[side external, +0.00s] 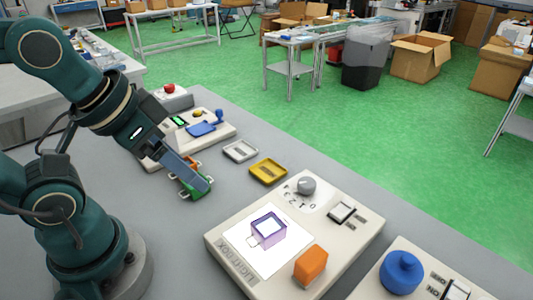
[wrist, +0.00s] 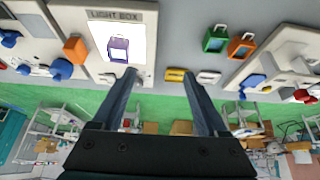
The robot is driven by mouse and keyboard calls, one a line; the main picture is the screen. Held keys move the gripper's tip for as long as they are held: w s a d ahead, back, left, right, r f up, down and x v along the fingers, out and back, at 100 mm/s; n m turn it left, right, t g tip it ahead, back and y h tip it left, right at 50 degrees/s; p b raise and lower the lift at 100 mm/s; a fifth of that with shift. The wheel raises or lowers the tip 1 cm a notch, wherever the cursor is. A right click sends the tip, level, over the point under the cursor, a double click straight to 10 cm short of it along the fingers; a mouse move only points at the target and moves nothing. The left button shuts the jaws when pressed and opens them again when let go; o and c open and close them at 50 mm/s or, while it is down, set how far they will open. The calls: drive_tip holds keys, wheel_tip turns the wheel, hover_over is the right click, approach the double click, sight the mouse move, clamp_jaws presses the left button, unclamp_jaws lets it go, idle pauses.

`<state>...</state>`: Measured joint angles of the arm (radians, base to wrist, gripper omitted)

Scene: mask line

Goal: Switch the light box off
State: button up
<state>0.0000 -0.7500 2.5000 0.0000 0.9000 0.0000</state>
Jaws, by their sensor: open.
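The light box (side external: 222,238) is a cream console at the front right, and its label reads LIGHT BOX in the wrist view (wrist: 145,15). Its panel (side external: 285,262) glows bright white, with a purple open frame (side external: 268,230) on it. Which of these controls the light cannot be told. My gripper (side external: 205,184) is open and empty, left of and apart from the box. In the wrist view my left finger covers part of the box edge.
Green and orange pieces (wrist: 228,41) are near my gripper. Another console with a blue knob (side external: 403,271) stands at the front right; one with a blue pad (side external: 201,128) stands behind.

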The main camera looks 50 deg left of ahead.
idle(0.3)
drive_tip(key=c, duration=0.8)
drive_tip(key=shift+r+n, duration=0.3)
drive_tip(key=shift+r, duration=0.05)
clamp_jaws()
drive_tip(key=w+d+r+n, duration=0.1)
drive_tip(key=w+d+r, duration=0.2)
drive_tip(key=w+r, duration=0.7)
drive_tip(key=w+d+f+m+g, duration=0.1)
drive_tip(key=w+d+f, duration=0.6)
drive_tip(key=d, duration=0.4)
drive_tip(key=shift+w+f+m+g, duration=0.3)
drive_tip(key=shift+w, duration=0.6)
